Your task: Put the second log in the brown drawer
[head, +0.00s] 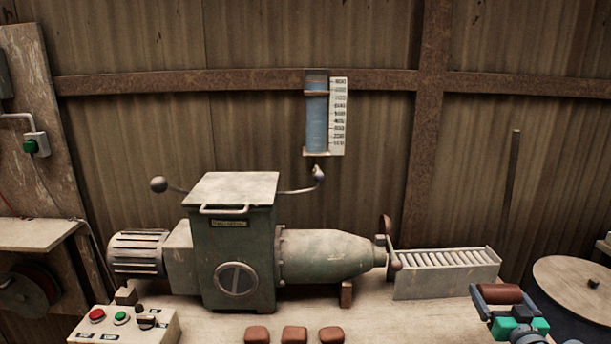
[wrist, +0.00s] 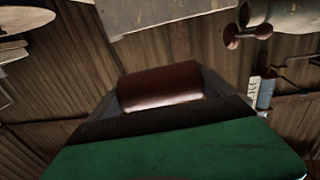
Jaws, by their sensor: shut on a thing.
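My gripper (head: 499,296) is at the lower right of the head view, in front of the right end of the machine. It is shut on a reddish-brown log (head: 506,292), a short cylinder held crosswise between the fingers. In the wrist view the log (wrist: 158,84) lies between the two grey fingers, beyond my green and black gripper body. It appears held up, clear of other things. I cannot make out a brown drawer in either view.
A green press machine (head: 236,255) stands on the workbench, with a ribbed roller tray (head: 446,276) at its right end. Three brown blocks (head: 294,335) sit at the front edge. A control box (head: 124,327) is at left, a round disc (head: 585,287) at right.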

